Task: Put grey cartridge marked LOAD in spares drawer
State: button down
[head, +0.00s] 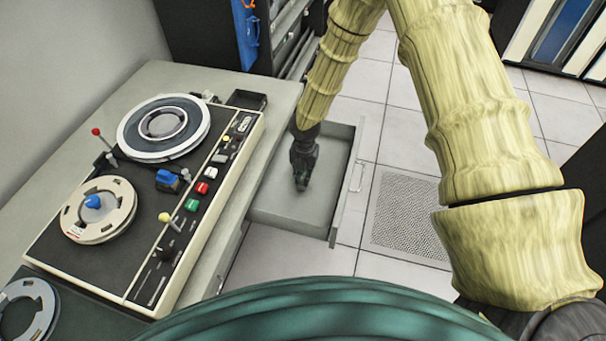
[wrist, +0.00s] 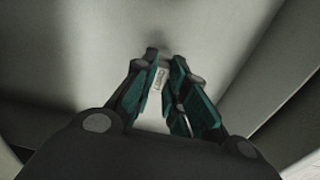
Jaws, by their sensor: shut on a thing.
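My gripper (head: 301,178) reaches down into the open grey spares drawer (head: 275,208) in the head view. In the wrist view, the teal fingers of my gripper (wrist: 167,92) are shut on a small grey cartridge (wrist: 158,77) with a pale label. The lettering on the label is too small to read surely. The cartridge is largely hidden between the fingers, and the head view does not show it clearly. I cannot tell whether it touches the drawer floor. The rest of the drawer floor in view is bare.
A tape deck (head: 140,190) with two reels, knobs and coloured buttons stands on the desk left of the drawer. A small dark tray (head: 246,100) sits behind the deck. Tiled floor (head: 395,130) lies right of the drawer, with a perforated tile (head: 405,220).

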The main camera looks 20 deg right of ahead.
aim_at(303, 177)
jog(key=shift+f, duration=0.6)
jog(key=c, duration=1.4)
grip_release()
jog(key=shift+c, duration=0.8)
jog(key=shift+r, duration=0.2)
jog(key=shift+r+p, duration=2.85)
jog(key=shift+r, duration=1)
